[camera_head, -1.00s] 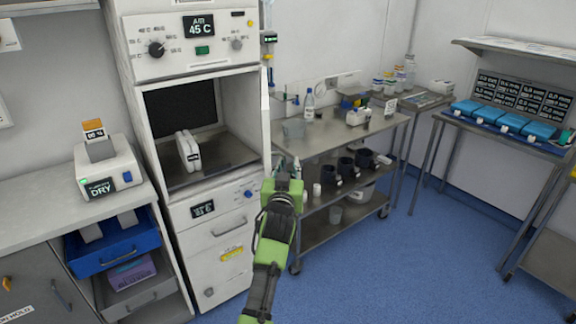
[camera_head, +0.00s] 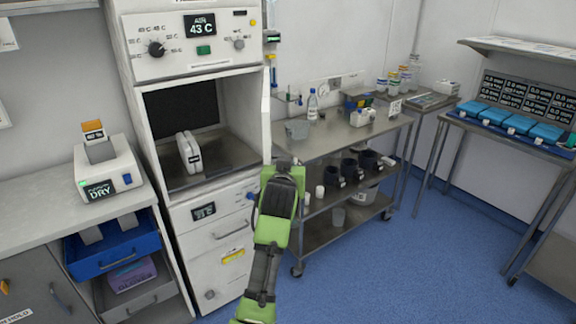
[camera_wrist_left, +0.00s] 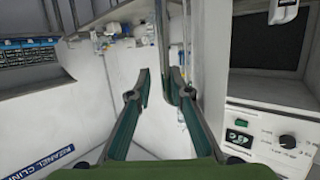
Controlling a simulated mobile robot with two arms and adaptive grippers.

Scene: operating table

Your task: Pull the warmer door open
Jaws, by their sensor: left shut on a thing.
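The white warmer (camera_head: 188,130) stands left of centre in the head view, its display at 43 C. Its door (camera_head: 267,115) is open and seen nearly edge-on at the right side of the chamber. A white pack (camera_head: 188,152) stands inside on the metal floor. My left gripper (camera_head: 283,166) is at the door's lower outer part; its fingertips are hidden there by the wrist. In the left wrist view the green-padded fingers (camera_wrist_left: 158,85) are shut on the upright door handle (camera_wrist_left: 163,40). My right gripper is not in view.
A steel trolley (camera_head: 335,138) with bottles and dark cups stands just right of the door. A counter with a DRY device (camera_head: 105,172) and an open blue drawer (camera_head: 110,250) is at left. The blue floor (camera_head: 400,270) at front right is clear.

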